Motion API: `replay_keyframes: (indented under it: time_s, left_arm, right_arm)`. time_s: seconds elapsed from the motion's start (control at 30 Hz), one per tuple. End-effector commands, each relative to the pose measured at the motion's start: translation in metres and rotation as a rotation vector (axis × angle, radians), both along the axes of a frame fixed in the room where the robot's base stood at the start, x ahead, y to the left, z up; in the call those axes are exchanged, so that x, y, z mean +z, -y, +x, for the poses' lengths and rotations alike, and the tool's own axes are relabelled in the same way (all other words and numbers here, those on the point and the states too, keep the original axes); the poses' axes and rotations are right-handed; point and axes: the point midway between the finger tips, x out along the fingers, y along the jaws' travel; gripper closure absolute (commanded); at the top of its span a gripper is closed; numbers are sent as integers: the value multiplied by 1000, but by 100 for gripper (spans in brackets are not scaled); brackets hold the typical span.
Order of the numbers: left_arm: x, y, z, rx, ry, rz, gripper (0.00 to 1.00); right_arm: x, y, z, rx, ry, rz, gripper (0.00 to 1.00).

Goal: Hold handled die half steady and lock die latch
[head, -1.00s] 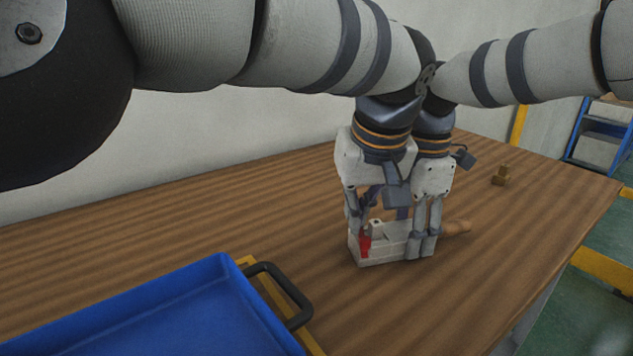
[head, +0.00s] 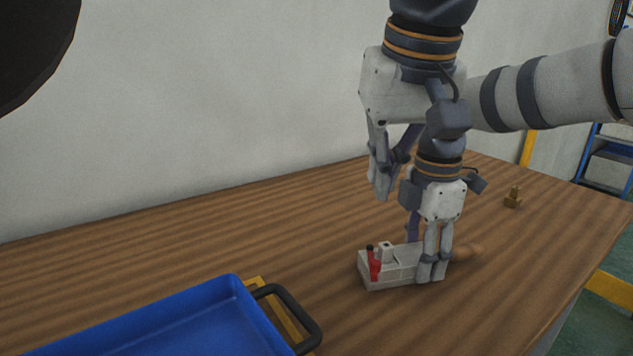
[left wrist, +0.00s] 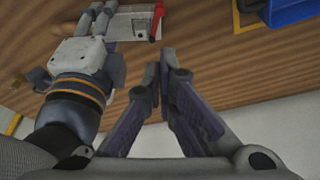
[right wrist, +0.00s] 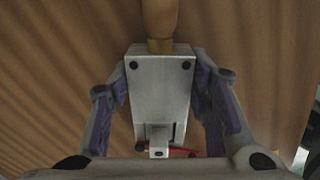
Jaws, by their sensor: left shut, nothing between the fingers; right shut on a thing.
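The pale grey die (head: 405,258) lies on the wooden table, its wooden handle (head: 468,252) pointing right. The red die latch (head: 375,267), with a dark tip, is at the die's left end; the left wrist view shows it too (left wrist: 156,20). My right gripper (head: 433,272) is shut on the die near the handle end; in the right wrist view its fingers flank the die body (right wrist: 160,95). My left gripper (head: 381,190) is shut and empty, above and behind the die, apart from it. I cannot tell if the latch is locked.
A blue tray (head: 232,290) with a black handle (head: 300,312) on a yellow edge is at the front left. A small brass-coloured object (head: 513,197) stands at the back right.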

Motion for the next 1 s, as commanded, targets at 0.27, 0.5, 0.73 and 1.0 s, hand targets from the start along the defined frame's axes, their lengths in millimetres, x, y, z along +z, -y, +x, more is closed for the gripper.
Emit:
replay_keyframes:
  time_s: [0.27, 0.5, 0.73, 1.0]
  left_arm:
    - [1, 1, -1, -2, 2, 2, 100]
    - [0, -10, 5, 53, -17, -46, 100]
    - [-26, -94, 20, 621, -257, -503, 100]
    - [-56, -150, -8, 1287, -658, -923, 100]
  right_arm:
    - [-1, 0, 0, 1, -2, -1, 100]
    - [-1, 0, 0, 1, -1, -1, 100]
    - [-1, 0, 0, 0, -1, -1, 100]
    - [-1, 0, 0, 0, -1, 0, 100]
